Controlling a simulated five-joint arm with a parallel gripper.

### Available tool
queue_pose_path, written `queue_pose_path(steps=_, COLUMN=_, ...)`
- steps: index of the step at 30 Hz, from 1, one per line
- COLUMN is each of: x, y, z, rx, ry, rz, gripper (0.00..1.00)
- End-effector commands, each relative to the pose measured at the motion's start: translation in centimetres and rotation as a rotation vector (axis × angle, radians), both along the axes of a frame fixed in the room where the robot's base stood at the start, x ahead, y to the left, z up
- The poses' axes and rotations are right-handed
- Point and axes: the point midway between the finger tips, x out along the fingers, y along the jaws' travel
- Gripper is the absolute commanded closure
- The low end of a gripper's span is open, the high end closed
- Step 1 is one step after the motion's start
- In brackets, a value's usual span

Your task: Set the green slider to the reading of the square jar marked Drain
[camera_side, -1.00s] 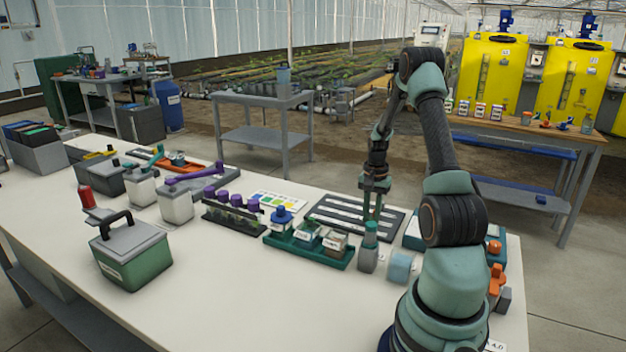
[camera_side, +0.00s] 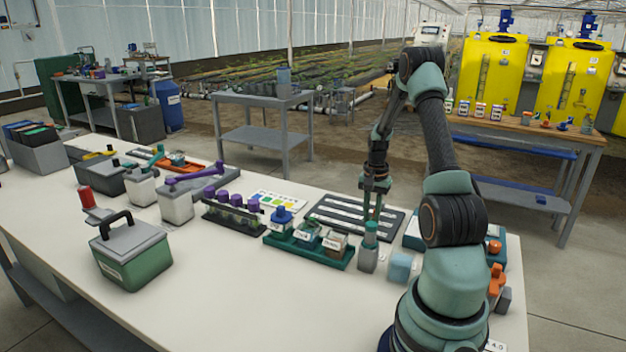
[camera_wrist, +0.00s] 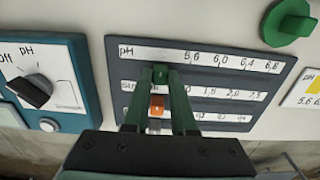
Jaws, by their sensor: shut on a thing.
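The dark slider board (camera_side: 326,215) lies on the bench below my gripper (camera_side: 371,217), and it fills the middle of the wrist view (camera_wrist: 235,142). Its top row is a white pH scale (camera_wrist: 225,60) with readable marks 5.6, 6.0, 6.4 and 6.8. In the wrist view my gripper (camera_wrist: 161,74) is shut on the green slider (camera_wrist: 160,70), left of the 5.6 mark; the scale under it is hidden. Two square jars stand in a green tray (camera_side: 299,250): one with a green top (camera_side: 309,228) and one brownish (camera_side: 336,240), whose label seems to read Drain.
An orange slider (camera_wrist: 156,103) sits on a lower row between my fingers. A pH meter with a black dial (camera_wrist: 29,91) is left of the board. A colour card (camera_side: 280,201) lies beside the board. A grey bottle (camera_side: 368,257) and a pale blue block (camera_side: 400,266) stand near my arm.

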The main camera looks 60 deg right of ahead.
Motion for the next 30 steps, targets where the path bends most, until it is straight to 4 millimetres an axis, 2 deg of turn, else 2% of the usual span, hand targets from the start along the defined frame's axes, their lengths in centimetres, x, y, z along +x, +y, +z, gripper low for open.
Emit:
queue_pose_path(steps=11, x=0.2, y=0.0, z=0.1, rx=0.001, ry=0.001, rz=0.001, gripper=1.0)
queue_pose_path(steps=14, x=1.3, y=0.0, z=0.1, rx=0.001, ry=0.0, rz=0.003, gripper=1.0)
queue_pose_path(steps=18, x=4.4, y=0.0, z=0.1, rx=0.0, ry=0.0, rz=0.006, gripper=1.0)
queue_pose_path(steps=22, x=6.7, y=-0.1, z=0.1, rx=-0.001, ry=-0.001, rz=0.004, gripper=1.0)
queue_pose_path(steps=26, x=7.9, y=0.0, z=0.1, rx=-0.001, ry=-0.001, rz=0.002, gripper=1.0)
queue_pose_path(steps=30, x=8.2, y=0.0, z=0.2, rx=-0.002, ry=-0.002, rz=0.0, gripper=1.0)
